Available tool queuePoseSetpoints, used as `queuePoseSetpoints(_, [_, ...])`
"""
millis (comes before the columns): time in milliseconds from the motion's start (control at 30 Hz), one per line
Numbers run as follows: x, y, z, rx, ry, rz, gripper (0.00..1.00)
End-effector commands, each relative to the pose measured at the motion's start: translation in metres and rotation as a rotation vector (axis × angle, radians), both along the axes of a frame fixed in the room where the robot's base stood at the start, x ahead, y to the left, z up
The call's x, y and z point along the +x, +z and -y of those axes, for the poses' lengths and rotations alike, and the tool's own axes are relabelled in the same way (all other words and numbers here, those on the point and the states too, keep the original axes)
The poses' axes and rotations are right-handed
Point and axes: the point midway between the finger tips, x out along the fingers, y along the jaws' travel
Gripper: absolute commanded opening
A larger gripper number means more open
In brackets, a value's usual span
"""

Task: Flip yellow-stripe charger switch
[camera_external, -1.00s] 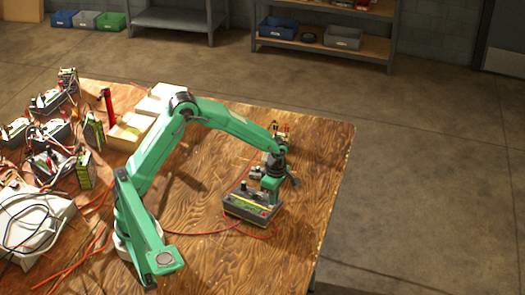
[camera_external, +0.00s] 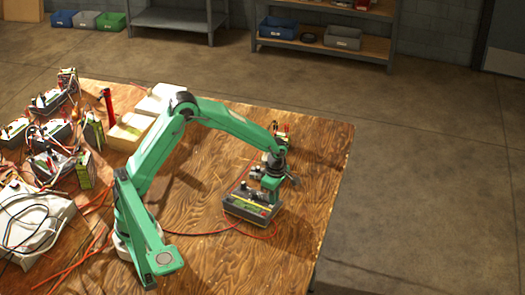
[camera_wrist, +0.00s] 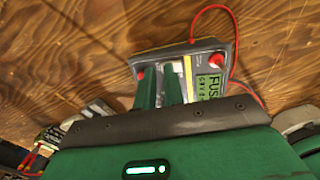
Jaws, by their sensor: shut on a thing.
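The yellow-stripe charger (camera_external: 245,211) is a dark grey box on the wooden table, under my gripper (camera_external: 268,194). In the wrist view the charger (camera_wrist: 205,92) shows a yellow stripe, a green label and two red knobs. My gripper's green fingers (camera_wrist: 161,84) reach down onto its top face, between the red knobs. They are shut on the switch, which is mostly hidden between them; a pale piece shows by the fingertips. I cannot tell which way the switch is set.
A red cable (camera_wrist: 232,28) loops around the charger. Several other chargers or batteries with tangled wires crowd the table's left side. Pale boxes (camera_external: 128,130) and a red upright tool (camera_external: 108,103) stand behind my arm. The table's right part (camera_external: 315,165) is mostly clear.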

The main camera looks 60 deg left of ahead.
Motion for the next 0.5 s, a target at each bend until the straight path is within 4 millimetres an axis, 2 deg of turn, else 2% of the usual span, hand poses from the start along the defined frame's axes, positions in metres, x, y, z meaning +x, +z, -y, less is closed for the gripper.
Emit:
queuePoseSetpoints(33, [-0.0034, -0.0129, -0.0014, 0.002, 0.002, -0.015, 0.0])
queuePoseSetpoints(500, [-0.0057, -0.012, 0.0006, 0.002, 0.001, -0.015, 0.0])
